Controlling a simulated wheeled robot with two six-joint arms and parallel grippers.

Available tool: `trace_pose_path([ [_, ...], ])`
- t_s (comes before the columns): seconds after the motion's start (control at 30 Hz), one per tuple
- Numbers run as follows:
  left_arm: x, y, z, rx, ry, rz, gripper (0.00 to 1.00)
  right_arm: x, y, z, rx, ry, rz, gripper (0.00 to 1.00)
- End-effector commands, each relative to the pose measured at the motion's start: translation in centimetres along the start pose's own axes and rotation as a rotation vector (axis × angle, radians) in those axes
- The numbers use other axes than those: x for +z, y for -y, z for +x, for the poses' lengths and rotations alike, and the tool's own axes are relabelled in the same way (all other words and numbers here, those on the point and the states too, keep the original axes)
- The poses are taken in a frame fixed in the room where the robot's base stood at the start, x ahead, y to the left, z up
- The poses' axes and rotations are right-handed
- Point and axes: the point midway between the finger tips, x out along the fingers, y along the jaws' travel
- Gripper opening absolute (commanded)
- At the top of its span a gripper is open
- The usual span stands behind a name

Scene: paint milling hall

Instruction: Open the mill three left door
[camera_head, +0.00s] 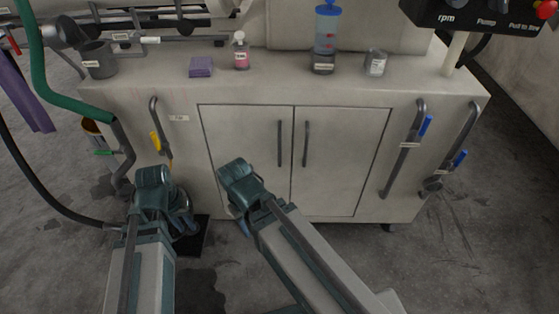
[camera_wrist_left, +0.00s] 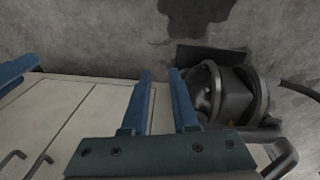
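The pale left door (camera_head: 245,165) of the cabinet is closed, flush with the right door (camera_head: 345,165). Its dark vertical handle (camera_head: 279,143) stands near the middle seam, beside the right door's handle (camera_head: 306,143). In the left wrist view the left door (camera_wrist_left: 68,122) lies left of my fingers. My left gripper (camera_wrist_left: 163,78) is open and empty, pointing down toward the floor beside the cabinet; it also shows at lower left in the head view (camera_head: 155,190). My right gripper (camera_head: 240,190) is in front of the left door's lower part; its fingers are mostly hidden.
A dark motor-like unit (camera_wrist_left: 228,92) sits on the floor close to my left gripper. A bent rail with a yellow lever (camera_head: 156,141) is left of the door. Pipes with blue levers (camera_head: 424,127) are at right. Containers, including a pink bottle (camera_head: 240,52), stand on the cabinet's top.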

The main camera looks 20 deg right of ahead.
Motion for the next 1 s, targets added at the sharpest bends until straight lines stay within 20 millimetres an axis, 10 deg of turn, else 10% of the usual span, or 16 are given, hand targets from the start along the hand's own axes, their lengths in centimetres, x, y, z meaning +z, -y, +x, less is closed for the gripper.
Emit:
trace_pose_path([
  [0.1, -0.7, -0.2, 4.7, 0.073, -0.032, 0.040, 0.27, -0.3, 0.5, 4.8, 0.001, -0.001, -0.001, 0.50],
  [0.33, -4.0, -5.2, 7.0, 0.362, -0.204, 0.291, 0.27, -0.5, 0.8, 8.8, 0.001, -0.001, -0.001, 0.50],
  [0.7, -10.4, -15.5, -3.5, 0.797, -0.846, 0.772, 0.27, -0.5, 0.9, 9.0, 0.001, -0.001, -0.001, 0.50],
  [1.0, -12.9, -17.2, -10.5, 0.866, -1.260, 0.885, 0.27, -0.5, 0.9, 9.1, 0.001, -0.001, -0.001, 0.50],
])
